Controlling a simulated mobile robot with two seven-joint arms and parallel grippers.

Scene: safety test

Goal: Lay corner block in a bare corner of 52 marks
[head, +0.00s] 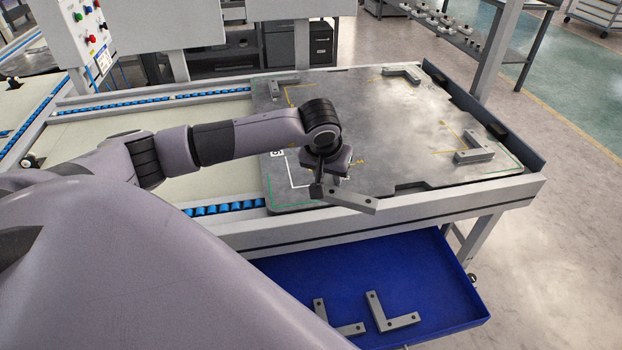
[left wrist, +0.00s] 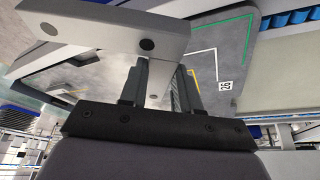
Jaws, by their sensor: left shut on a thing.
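My left gripper (head: 322,188) is shut on a grey L-shaped corner block (head: 347,200), held above the near edge of a dark grey plate (head: 365,110). In the left wrist view the block (left wrist: 95,40) lies across the fingertips (left wrist: 160,80), and its two dark holes show. Near the plate's near-left corner is a white L mark (head: 290,178), with no block seen on it, beside a small printed tag (head: 277,153). Corner blocks lie by yellow marks at the far left (head: 284,88), far right (head: 405,75) and right (head: 476,148). My right gripper is out of view.
A blue drawer (head: 420,260) sticks out below the table's front edge, with grey corner blocks in it (head: 390,313). A pale conveyor (head: 210,145) with blue rollers is left of the plate. A post (head: 497,50) stands behind the table's right end.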

